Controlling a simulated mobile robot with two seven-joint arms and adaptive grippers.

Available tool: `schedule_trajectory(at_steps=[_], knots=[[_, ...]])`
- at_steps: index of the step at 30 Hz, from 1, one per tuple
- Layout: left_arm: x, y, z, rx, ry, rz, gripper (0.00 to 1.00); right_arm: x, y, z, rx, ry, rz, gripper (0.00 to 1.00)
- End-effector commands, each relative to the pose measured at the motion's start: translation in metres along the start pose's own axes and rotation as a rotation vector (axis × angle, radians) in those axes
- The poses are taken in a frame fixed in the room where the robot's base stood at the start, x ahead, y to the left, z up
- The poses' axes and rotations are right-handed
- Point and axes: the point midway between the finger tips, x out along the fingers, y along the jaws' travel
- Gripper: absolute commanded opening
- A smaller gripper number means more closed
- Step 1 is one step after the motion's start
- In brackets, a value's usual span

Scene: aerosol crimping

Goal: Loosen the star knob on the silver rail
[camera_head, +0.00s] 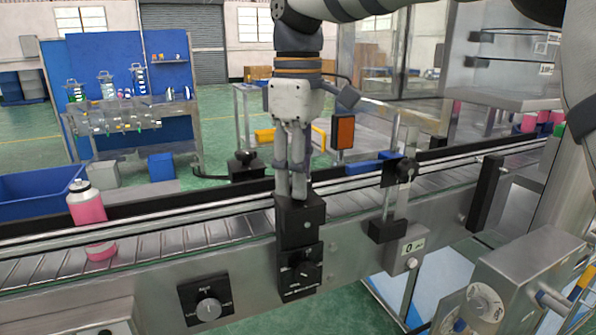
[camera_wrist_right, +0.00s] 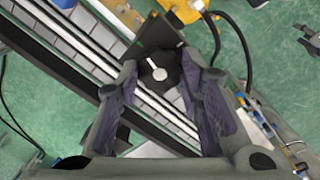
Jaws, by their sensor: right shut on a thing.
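My right gripper (camera_head: 298,192) points straight down over the conveyor's near rail, its fingertips at the top of a black bracket block (camera_head: 300,222). In the right wrist view, the fingers of my right gripper (camera_wrist_right: 160,82) are closed around a black round knob (camera_wrist_right: 160,60) with a pale bar across it. This appears to be the star knob; its lobes are not clear, and the fingers hide it in the head view. The silver rail (camera_head: 190,213) runs along the conveyor; it also shows in the right wrist view (camera_wrist_right: 75,40). My left gripper is out of view.
A pink bottle (camera_head: 88,208) stands on the conveyor at the left. Another black knob (camera_head: 406,170) sits on a post to the right. A black knob unit (camera_head: 245,160) is behind the conveyor. A rotary switch (camera_head: 208,308) is on the front panel.

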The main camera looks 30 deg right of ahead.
Motion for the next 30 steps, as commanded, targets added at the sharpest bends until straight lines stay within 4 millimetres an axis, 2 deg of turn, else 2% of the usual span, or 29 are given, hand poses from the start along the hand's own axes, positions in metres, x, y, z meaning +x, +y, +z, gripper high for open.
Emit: schedule_trajectory(at_steps=[12,29,30], knots=[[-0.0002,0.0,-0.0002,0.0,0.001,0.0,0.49,-0.0012,0.0002,-0.0005,-0.174,0.004,0.002,0.06],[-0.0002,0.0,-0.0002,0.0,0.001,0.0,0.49,-0.0013,0.0001,-0.0006,-0.198,0.004,0.002,0.06],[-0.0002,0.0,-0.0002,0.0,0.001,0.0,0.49,-0.0013,0.0001,-0.0006,-0.198,0.004,0.002,0.41]])
